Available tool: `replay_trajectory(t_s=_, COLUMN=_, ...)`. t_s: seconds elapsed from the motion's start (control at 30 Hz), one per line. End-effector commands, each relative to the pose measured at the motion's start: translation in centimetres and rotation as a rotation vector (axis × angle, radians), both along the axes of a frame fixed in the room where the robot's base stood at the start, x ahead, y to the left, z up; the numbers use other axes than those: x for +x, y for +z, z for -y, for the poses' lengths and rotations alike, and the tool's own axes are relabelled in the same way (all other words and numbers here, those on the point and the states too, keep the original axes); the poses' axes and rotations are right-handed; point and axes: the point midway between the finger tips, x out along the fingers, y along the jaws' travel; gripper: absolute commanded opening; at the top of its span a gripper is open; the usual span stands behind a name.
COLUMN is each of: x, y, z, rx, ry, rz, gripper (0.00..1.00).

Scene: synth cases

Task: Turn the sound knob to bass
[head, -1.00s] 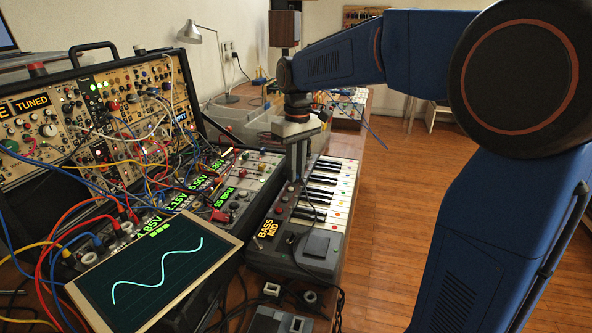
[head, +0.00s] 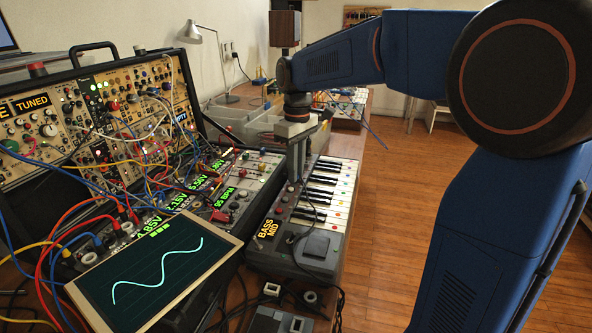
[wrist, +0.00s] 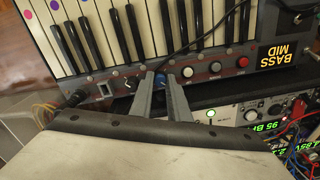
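The keyboard synth (head: 325,215) lies on the bench, with a row of small knobs along its panel edge, also seen in the wrist view (wrist: 95,85). A yellow-on-black label (wrist: 285,50) on it reads "BASS MID"; the label also shows in the head view (head: 268,228). My gripper (head: 297,178) points down over the panel beside the keys.
A modular rack (head: 100,115) with many patch cables stands to the left. A tilted screen (head: 155,270) with a wave trace is in front. A black cable (head: 310,205) runs over the synth. A grey lamp (head: 215,50) stands behind. Wooden floor is open to the right.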

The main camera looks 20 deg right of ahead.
Motion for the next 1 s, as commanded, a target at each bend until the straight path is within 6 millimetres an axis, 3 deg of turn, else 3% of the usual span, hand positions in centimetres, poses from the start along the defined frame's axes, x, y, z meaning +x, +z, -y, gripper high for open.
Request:
replay_trajectory(t_s=0.47, x=0.0, y=0.9, z=0.0, rx=0.0, ry=0.0, rz=0.0, gripper=0.23)
replay_trajectory(t_s=1.0, x=0.3, y=10.9, z=0.3, rx=0.001, ry=0.0, rz=0.003, gripper=0.23)
